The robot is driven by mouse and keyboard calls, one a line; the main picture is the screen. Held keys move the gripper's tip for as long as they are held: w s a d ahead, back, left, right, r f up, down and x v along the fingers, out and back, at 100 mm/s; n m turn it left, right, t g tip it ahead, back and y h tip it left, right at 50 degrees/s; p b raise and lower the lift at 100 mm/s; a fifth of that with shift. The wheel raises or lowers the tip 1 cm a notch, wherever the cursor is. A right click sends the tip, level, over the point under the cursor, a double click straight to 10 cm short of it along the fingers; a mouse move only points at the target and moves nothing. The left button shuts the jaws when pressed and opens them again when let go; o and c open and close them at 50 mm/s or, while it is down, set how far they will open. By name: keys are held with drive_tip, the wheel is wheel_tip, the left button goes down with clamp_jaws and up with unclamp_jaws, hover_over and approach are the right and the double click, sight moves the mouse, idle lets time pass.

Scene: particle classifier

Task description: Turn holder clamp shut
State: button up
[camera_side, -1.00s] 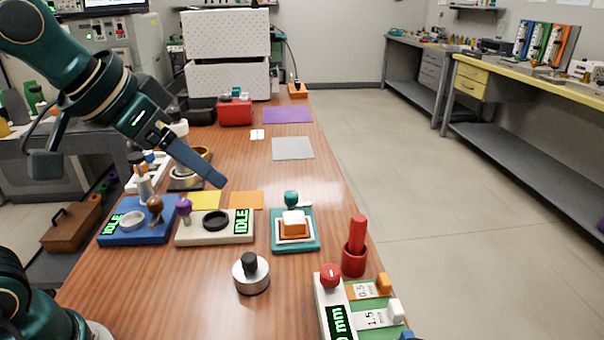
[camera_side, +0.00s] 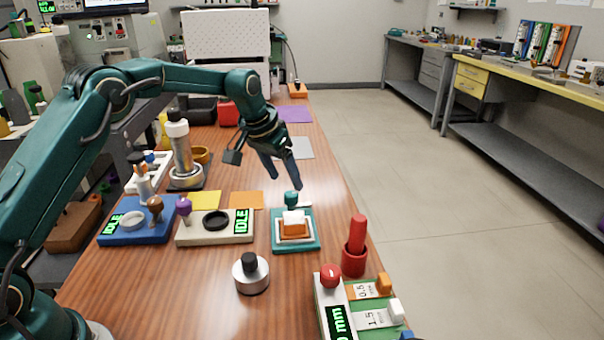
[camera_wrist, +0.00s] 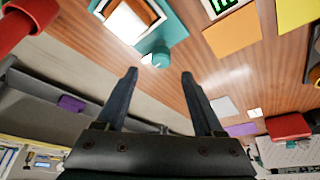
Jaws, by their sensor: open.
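The holder is a teal square frame (camera_side: 279,243) on the table, with a white and orange block (camera_side: 294,224) seated in it. Its clamp is a teal knob (camera_side: 291,198) at the frame's back edge, with a small pale piece beside it. My gripper (camera_side: 286,180) is open and empty, pointing down just above and behind the knob. In the wrist view my two fingers (camera_wrist: 158,76) are apart, and the teal knob (camera_wrist: 160,57) shows just beyond their tips, between them. The holder (camera_wrist: 172,22) also shows there at the top.
Left of the holder stand a white IDLE station (camera_side: 188,238) and a blue IDLE station (camera_side: 130,236). In front are a silver weight with a black knob (camera_side: 251,275) and a red cylinder (camera_side: 355,248). Orange (camera_side: 246,200) and yellow (camera_side: 204,200) mats lie behind.

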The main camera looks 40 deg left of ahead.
sight(290, 194)
drive_tip(key=shift+x, duration=2.75)
drive_tip(key=shift+s, duration=0.15)
clamp_jaws()
